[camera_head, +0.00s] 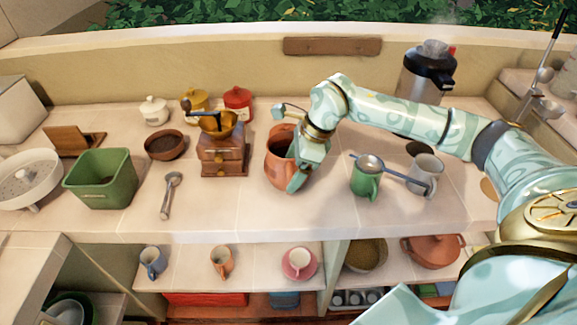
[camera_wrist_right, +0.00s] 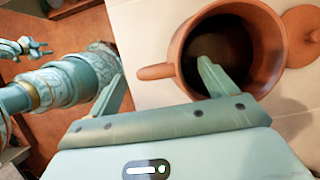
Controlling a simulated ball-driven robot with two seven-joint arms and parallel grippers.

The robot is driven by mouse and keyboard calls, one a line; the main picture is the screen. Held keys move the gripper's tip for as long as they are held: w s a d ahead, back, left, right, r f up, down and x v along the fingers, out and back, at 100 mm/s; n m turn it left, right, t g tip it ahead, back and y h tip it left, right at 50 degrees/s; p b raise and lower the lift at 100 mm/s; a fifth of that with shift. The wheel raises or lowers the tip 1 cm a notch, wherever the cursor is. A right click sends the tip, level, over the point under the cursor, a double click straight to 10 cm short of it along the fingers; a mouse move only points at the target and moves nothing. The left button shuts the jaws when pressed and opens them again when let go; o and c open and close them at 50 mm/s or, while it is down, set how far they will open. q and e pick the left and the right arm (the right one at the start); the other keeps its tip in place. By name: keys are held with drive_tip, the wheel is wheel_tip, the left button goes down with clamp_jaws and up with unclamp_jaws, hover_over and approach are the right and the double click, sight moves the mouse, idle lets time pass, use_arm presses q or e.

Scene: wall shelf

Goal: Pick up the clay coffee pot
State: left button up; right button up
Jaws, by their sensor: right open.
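The clay coffee pot (camera_head: 277,168) is a round brown-orange pot standing on the counter near the middle. Its dark open mouth and stubby handle show in the right wrist view (camera_wrist_right: 262,72). My right gripper (camera_head: 297,178) reaches down over the pot's right side and hides part of it. In the right wrist view the right gripper (camera_wrist_right: 160,70) is open, with the handle between its two fingers. One finger overlaps the pot's mouth; I cannot tell whether it is inside the rim. No grip on the pot shows. My left gripper does not show in the head view.
A wooden coffee grinder (camera_head: 222,150) stands left of the pot. A green mug (camera_head: 366,183) and a pale mug (camera_head: 427,172) stand to the right. A clay lid (camera_wrist_right: 302,35) lies beside the pot. The counter's front edge (camera_head: 290,232) is bare before the pot.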

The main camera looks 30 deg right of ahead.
sight(280, 170)
drive_tip(key=x, duration=0.3)
drive_tip(key=shift+s+f, duration=0.1)
drive_tip(key=shift+f, duration=0.1)
drive_tip(key=shift+r, duration=0.1)
clamp_jaws()
drive_tip(key=shift+r, duration=0.2)
